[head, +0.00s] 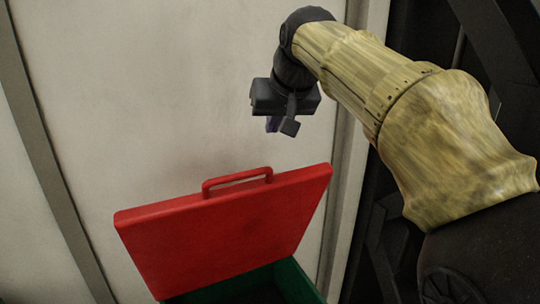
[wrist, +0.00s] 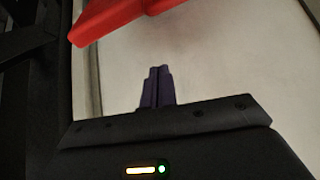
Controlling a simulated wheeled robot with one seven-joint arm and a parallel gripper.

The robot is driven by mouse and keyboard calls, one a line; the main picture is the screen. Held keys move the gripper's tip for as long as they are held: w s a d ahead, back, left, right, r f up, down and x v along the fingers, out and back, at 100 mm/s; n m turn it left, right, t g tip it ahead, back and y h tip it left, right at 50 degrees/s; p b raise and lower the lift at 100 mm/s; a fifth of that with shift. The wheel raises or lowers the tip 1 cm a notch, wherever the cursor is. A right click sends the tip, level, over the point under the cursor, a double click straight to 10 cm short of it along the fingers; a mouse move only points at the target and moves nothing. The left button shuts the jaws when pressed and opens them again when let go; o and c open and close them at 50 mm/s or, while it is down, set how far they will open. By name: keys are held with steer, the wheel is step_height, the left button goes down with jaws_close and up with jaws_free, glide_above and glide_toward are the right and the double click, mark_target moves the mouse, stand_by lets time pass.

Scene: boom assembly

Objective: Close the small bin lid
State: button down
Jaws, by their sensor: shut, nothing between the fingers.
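The small bin has a green body (head: 262,288) at the bottom of the head view, cut off by the frame edge. Its red lid (head: 225,235) is raised and tilted open, with a red handle (head: 238,179) along its upper edge. My gripper (head: 283,126) is above the lid's upper edge, a little right of the handle, and not touching it. In the wrist view the purple fingers (wrist: 157,88) are together and empty. Part of the red lid (wrist: 115,17) shows at the top of that view, apart from the fingers.
A pale wall panel (head: 170,90) stands behind the bin and gripper, with grey vertical strips (head: 50,150). Dark metal framing (head: 380,235) stands at the right. Free space lies left of my gripper, above the lid.

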steer(key=p+x, duration=0.1)
steer(key=x, duration=0.2)
steer(key=s+p+x, duration=0.1)
steer(key=x, duration=0.2)
steer(key=f+p+x, duration=0.1)
steer(key=x, duration=0.2)
steer(key=shift+s+d+f, duration=0.1)
steer(key=shift+s, duration=0.05)
steer(key=shift+s+d+f+p, duration=0.15)
steer(key=shift+s+p, duration=0.15)
steer(key=shift+s, duration=0.2)
steer(key=shift+s+d+p, duration=0.2)
steer(key=shift+s+p, duration=0.05)
steer(key=shift+s, duration=0.3)
steer(key=shift+s+f, duration=0.15)
steer(key=shift+f, duration=0.15)
steer(key=shift+s, duration=0.1)
steer(key=shift+d+f, duration=0.1)
steer(key=shift+f, duration=0.1)
